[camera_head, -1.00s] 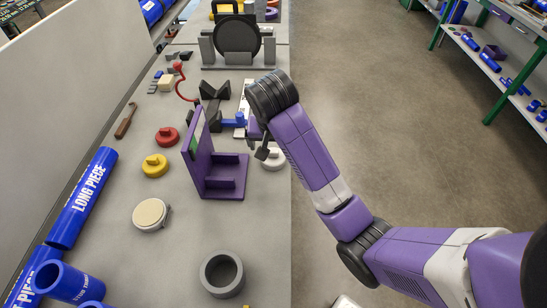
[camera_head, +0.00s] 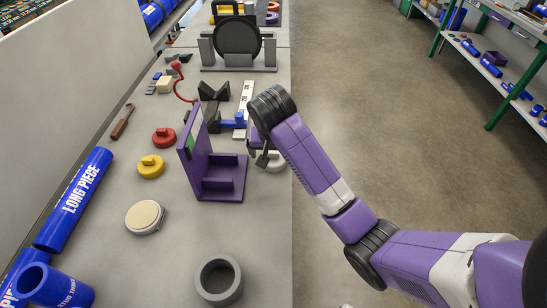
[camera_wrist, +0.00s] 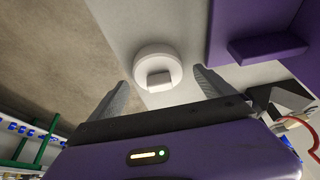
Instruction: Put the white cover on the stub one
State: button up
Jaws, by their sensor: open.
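The white cover (camera_head: 275,162), a round cap with a raised block-shaped handle, lies on the table near its right edge, partly hidden behind my gripper in the head view. My gripper (camera_head: 263,157) points down over it. In the wrist view the cover (camera_wrist: 154,62) lies between and beyond the two open fingers of my gripper (camera_wrist: 160,78), apart from them. I cannot tell which pipe is stub one.
A purple bracket (camera_head: 221,183) stands just left of my gripper. Red (camera_head: 164,138) and yellow (camera_head: 151,167) covers, a cream-topped disc (camera_head: 145,217) and a grey ring (camera_head: 218,280) lie left and nearer. A long blue pipe (camera_head: 76,199) lies along the left. Floor is clear right of the table.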

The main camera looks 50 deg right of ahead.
jog(key=c, duration=1.2)
jog(key=shift+o, duration=0.2)
